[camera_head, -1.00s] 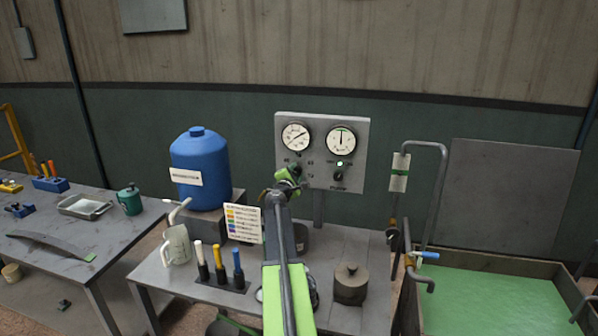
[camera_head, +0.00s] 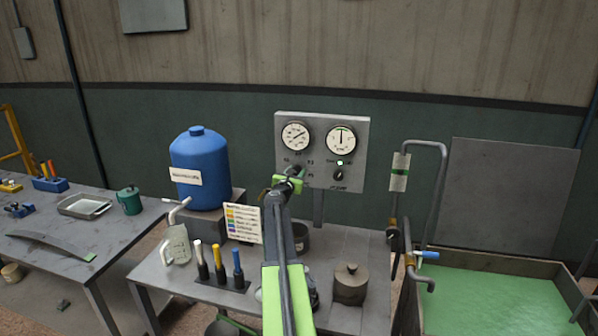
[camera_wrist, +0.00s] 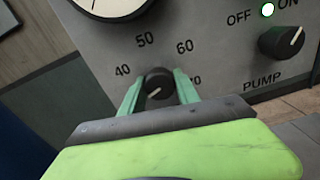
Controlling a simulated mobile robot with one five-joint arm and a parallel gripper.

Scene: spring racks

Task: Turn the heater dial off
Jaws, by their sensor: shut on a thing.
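The heater dial (camera_wrist: 158,84) is a small dark round knob on the grey control panel, with 40, 50, 60 and a partly hidden 70 around it. In the wrist view its pale pointer mark faces down and left. My gripper (camera_wrist: 159,90) has one green finger on each side of the dial and is shut on it. In the head view my gripper (camera_head: 291,177) is at the panel's lower left, below the left gauge, and covers part of the dial. The gripper hides the dial's lower surroundings.
The pump knob (camera_wrist: 282,41) is to the right, its mark toward ON, beside a lit lamp (camera_wrist: 267,10). Bent pipes (camera_head: 440,190) stand right.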

